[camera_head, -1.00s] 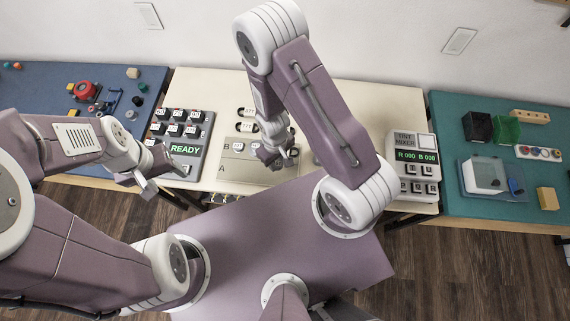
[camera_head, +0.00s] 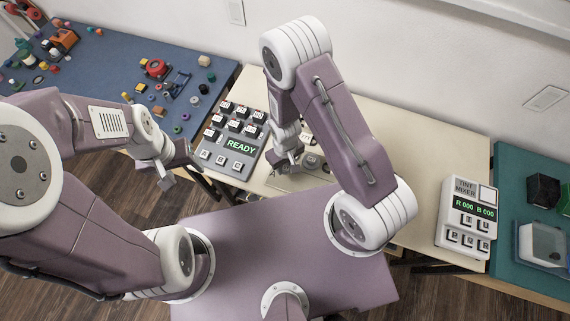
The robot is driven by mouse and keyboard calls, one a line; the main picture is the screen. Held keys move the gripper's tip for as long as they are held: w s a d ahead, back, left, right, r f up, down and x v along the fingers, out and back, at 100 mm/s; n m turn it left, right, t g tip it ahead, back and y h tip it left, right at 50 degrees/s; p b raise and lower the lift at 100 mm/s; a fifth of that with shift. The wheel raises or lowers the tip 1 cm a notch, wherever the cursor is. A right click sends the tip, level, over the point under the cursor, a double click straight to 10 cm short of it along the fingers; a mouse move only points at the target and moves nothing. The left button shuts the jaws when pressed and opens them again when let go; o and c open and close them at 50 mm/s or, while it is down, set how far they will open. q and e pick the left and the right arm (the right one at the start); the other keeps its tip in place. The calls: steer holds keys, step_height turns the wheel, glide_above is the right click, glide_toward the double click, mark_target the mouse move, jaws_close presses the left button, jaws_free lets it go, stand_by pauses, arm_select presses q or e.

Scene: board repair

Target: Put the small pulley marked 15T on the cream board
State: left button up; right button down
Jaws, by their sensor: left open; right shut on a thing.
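My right gripper (camera_head: 286,166) is over the middle table, just right of the READY panel. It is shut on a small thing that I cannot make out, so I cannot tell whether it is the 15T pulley. A pale beige board (camera_head: 283,183) lies under and beside this gripper, mostly hidden by my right arm and body. A grey round part (camera_head: 312,161) shows just right of the gripper. My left gripper (camera_head: 180,172) is open and empty, left of the READY panel, off the table's front edge. No 15T marking is readable.
The READY panel (camera_head: 240,146) with several dark keys stands on the cream table (camera_head: 385,115). A tint mixer (camera_head: 466,218) stands at its right end. The blue table (camera_head: 110,65) at left holds several small coloured parts. A teal table (camera_head: 510,265) is at right.

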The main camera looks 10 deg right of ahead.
mark_target(285, 178)
arm_select(q)
step_height(285, 178, down, 7)
steer(key=b, duration=0.6)
arm_select(e)
step_height(285, 178, down, 7)
steer(key=shift+f, duration=0.15)
arm_select(q)
steer(key=shift+f+b, duration=0.45)
steer(key=shift+b, duration=0.05)
arm_select(e)
steer(key=shift+f, duration=0.5)
steer(key=c, duration=0.9)
jaws_free()
steer(key=shift+c, duration=0.2)
steer(key=shift+r, duration=0.1)
step_height(285, 178, up, 9)
steer(key=p, duration=0.8)
arm_select(q)
step_height(285, 178, up, 8)
arm_select(e)
steer(key=shift+s, duration=0.1)
